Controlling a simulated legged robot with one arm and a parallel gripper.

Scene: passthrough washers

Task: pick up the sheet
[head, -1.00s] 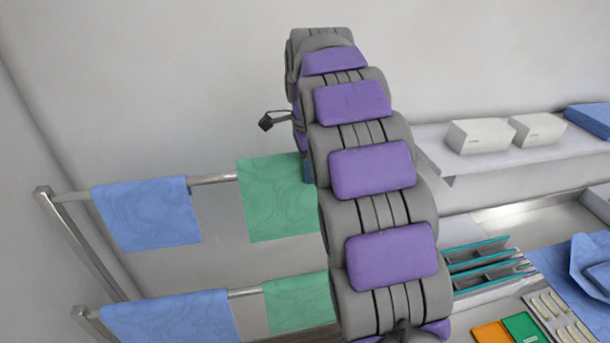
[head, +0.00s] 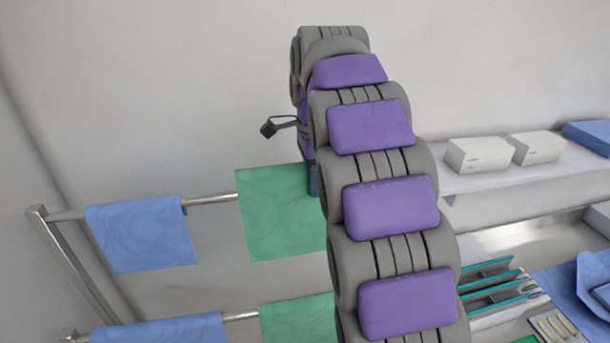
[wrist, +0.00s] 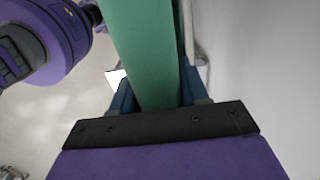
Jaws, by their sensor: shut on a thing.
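A green sheet (head: 282,215) hangs over the upper rail in the head view, partly hidden behind my arm. In the wrist view the green sheet (wrist: 145,55) runs between the two blue fingers of my gripper (wrist: 155,95), which is shut on it. In the head view only a small blue part of my gripper (head: 313,181) shows at the sheet's upper right edge. A blue sheet (head: 142,235) hangs to the left on the same rail.
Below, another blue sheet (head: 165,330) and another green sheet (head: 298,320) hang on a lower rail. At right, a white shelf (head: 490,180) holds two white boxes (head: 478,154) and blue folded cloth (head: 590,135). A teal-edged rack (head: 495,290) stands below.

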